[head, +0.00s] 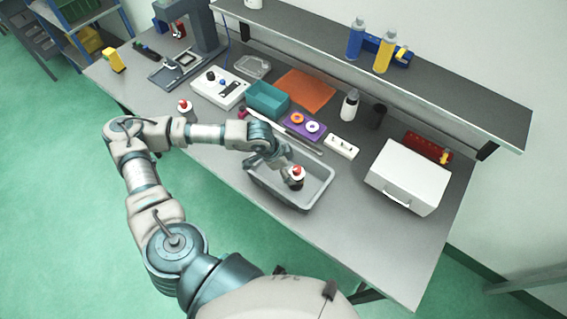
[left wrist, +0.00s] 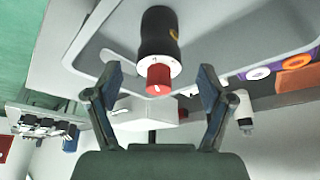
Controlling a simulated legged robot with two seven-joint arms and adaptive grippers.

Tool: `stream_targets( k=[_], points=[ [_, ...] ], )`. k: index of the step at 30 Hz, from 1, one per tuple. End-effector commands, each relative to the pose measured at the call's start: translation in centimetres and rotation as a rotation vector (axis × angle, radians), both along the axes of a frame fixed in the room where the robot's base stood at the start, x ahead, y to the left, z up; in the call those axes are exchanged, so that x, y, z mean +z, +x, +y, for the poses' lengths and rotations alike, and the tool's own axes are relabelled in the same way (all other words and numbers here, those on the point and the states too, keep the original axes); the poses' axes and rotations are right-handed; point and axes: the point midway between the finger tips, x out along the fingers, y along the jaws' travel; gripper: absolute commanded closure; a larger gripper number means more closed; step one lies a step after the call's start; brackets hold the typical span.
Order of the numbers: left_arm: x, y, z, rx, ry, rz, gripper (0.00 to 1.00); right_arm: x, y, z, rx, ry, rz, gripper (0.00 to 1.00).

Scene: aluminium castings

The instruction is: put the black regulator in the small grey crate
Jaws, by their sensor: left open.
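The black regulator (head: 297,183), a dark cylinder with a white ring and red knob, is inside the outline of the small grey crate (head: 265,188) in the head view. In the left wrist view the regulator (left wrist: 158,38) is at top centre, its red knob towards me, with the crate (left wrist: 98,40) around it. My left gripper (head: 286,166) is over the crate. Its fingers (left wrist: 157,88) are spread wide, on either side of the knob and apart from it. Whether the regulator's base touches the crate floor is hard to tell. My right gripper is not in view.
A white box with a handle (head: 408,178) stands right of the crate. Behind the crate are a purple tray with rings (head: 303,127), a white block (head: 341,146) and a teal bin (head: 268,100). Another red-topped part (head: 185,108) stands left, near my arm.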

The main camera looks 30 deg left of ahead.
Motion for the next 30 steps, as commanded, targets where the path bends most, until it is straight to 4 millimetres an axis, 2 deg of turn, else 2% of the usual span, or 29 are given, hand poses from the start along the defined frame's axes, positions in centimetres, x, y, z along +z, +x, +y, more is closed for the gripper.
stream_targets(
  k=[1,7,12,30],
  points=[
    [0.8,0.0,0.2,-0.001,0.003,-0.005,0.19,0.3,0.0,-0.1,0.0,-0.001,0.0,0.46],
    [2.8,-0.5,0.9,0.002,0.001,-0.004,0.19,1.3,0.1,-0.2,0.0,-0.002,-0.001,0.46],
    [4.2,-0.9,1.2,-0.001,0.0,-0.003,0.19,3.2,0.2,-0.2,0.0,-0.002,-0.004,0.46],
    [4.3,-1.2,1.4,0.0,0.0,0.0,0.19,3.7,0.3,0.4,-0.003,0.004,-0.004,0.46]
  ],
)
